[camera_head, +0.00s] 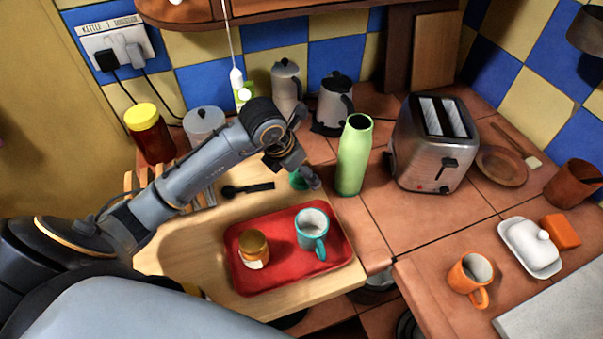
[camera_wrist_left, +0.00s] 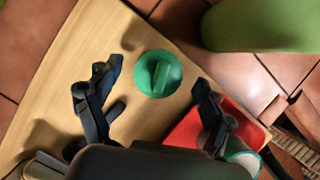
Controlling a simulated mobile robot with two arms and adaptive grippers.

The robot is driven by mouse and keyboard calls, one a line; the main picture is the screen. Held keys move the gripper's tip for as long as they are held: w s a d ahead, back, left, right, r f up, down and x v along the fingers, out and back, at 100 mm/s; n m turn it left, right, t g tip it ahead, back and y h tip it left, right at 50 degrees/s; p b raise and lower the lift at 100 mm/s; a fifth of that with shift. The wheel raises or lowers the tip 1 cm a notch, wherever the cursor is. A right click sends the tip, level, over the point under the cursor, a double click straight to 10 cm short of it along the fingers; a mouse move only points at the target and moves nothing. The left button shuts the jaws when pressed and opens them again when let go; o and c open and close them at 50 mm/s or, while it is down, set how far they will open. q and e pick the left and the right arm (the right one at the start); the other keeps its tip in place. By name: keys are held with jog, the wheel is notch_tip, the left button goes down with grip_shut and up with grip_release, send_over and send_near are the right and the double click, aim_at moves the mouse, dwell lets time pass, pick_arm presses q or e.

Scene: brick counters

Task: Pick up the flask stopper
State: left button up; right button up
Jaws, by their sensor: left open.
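The green flask stopper (camera_wrist_left: 158,73) is a round cap with a raised grip bar. It sits on the wooden board and shows in the left wrist view between my fingers. In the head view the stopper (camera_head: 297,181) is partly hidden by my gripper. My left gripper (camera_wrist_left: 156,76) is open, with one finger on each side of the stopper and a visible gap to both. In the head view the left gripper (camera_head: 306,178) is low over the board. The light green flask (camera_head: 354,160) stands upright and open-topped just right of it. My right gripper is not in view.
A red tray (camera_head: 290,279) with a jar (camera_head: 253,248) and a teal-handled mug (camera_head: 312,229) lies in front. A black spoon (camera_head: 248,188) lies left of the stopper. A toaster (camera_head: 436,145) stands right of the flask. Kettles and a canister are behind.

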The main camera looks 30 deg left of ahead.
pick_arm(q)
jog(key=shift+x, duration=0.75)
jog(key=c, duration=1.1)
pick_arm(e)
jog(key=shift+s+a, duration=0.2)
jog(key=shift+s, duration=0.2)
pick_arm(q)
jog(key=shift+c, duration=0.2)
